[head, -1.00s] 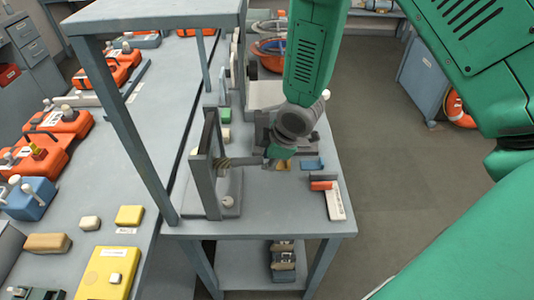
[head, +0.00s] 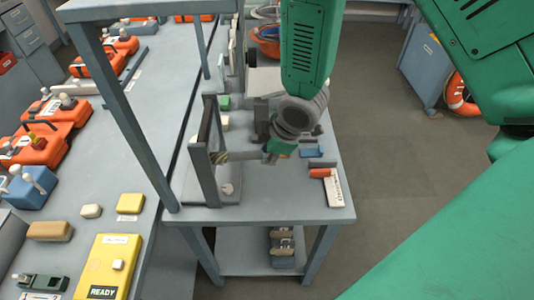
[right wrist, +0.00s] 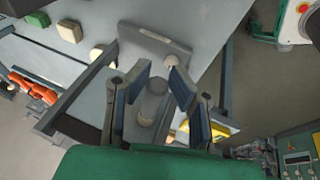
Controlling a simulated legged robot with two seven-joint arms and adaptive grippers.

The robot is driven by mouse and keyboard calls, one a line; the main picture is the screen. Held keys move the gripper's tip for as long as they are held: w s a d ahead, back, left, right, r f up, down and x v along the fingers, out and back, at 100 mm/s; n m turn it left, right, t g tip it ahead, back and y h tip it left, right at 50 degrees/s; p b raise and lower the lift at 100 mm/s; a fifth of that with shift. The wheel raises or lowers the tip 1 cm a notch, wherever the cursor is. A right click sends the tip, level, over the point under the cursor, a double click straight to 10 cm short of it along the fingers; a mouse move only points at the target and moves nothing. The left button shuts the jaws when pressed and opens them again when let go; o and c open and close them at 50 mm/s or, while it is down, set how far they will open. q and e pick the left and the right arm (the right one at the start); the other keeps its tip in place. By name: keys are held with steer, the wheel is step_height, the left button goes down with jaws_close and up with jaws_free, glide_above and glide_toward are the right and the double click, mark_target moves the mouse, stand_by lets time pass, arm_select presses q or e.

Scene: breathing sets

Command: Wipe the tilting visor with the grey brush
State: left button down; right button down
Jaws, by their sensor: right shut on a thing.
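The tilting visor (head: 207,160) appears as an upright dark grey frame on a flat base at the left of the small bench in the head view. My right gripper (head: 244,155) is just to its right, with its fingers toward the frame. It is shut on the grey brush (right wrist: 156,84), which shows between the two blue-padded fingers in the right wrist view. The brush end reaches close to the frame; I cannot tell whether it touches. The visor's tilt is hard to judge from here. My left gripper is out of view.
A white knob (head: 227,188) stands on the base near the frame. A blue block (head: 311,152) and a red-and-white labelled piece (head: 333,187) lie to the right. A bench post (head: 125,115) rises at left. The bench's front right corner is clear.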

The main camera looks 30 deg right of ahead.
steer(key=shift+w+d, duration=3)
steer(key=shift+w, duration=1.9)
steer(key=s+a+b, duration=0.1)
steer(key=s+a, duration=0.5)
steer(key=s, duration=0.4)
steer(key=shift+d, duration=0.15)
steer(key=shift+s+d+r+p, duration=0.15)
steer(key=shift+s+d, duration=0.35)
steer(key=shift+d, duration=0.35)
steer(key=shift+s+d+r+p, duration=0.15)
steer(key=shift+s+d, duration=0.4)
steer(key=shift+d, duration=0.3)
steer(key=shift+s+d+p, duration=0.15)
steer(key=shift+s+d, duration=0.35)
steer(key=shift+d, duration=0.35)
steer(key=shift+s+d+r, duration=0.1)
steer(key=shift+s+d, duration=0.3)
steer(key=shift+d, duration=0.25)
steer(key=shift+s+d+r, duration=0.1)
steer(key=shift+s+d, duration=0.25)
steer(key=shift+d, duration=0.3)
steer(key=shift+a+f, duration=0.1)
